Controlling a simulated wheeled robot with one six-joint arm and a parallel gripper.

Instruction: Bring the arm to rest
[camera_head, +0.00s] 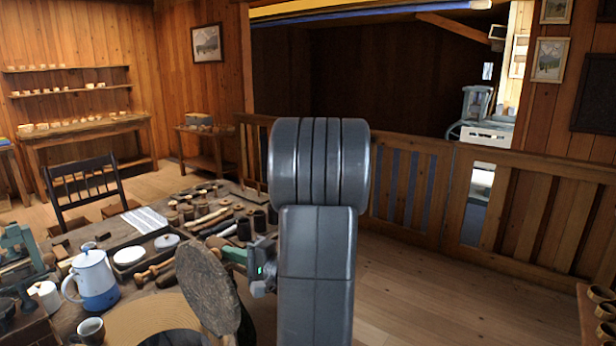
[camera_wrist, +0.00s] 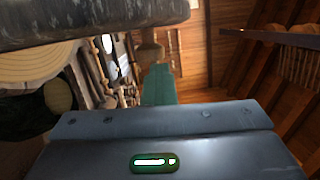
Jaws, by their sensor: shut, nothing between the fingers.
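My arm stands raised in the middle of the head view, its grey links upright in front of the railing. My gripper (camera_head: 233,255) points left from the wrist, low over the right part of the workbench (camera_head: 150,320). Its green fingers also show in the wrist view (camera_wrist: 158,82), closed together with nothing between them. A dark, rough-faced round slab (camera_head: 203,287) stands on edge close to the gripper in the head view. I cannot tell the gap between them. My arm hides part of the bench's right side.
The bench carries a blue and white pot (camera_head: 93,280), a mug (camera_head: 90,330), a white cloth (camera_head: 143,219) and many turned wooden pieces. A black chair (camera_head: 85,188) stands behind it. A wooden railing (camera_head: 540,205) runs behind my arm. The floor (camera_head: 430,285) at right is clear.

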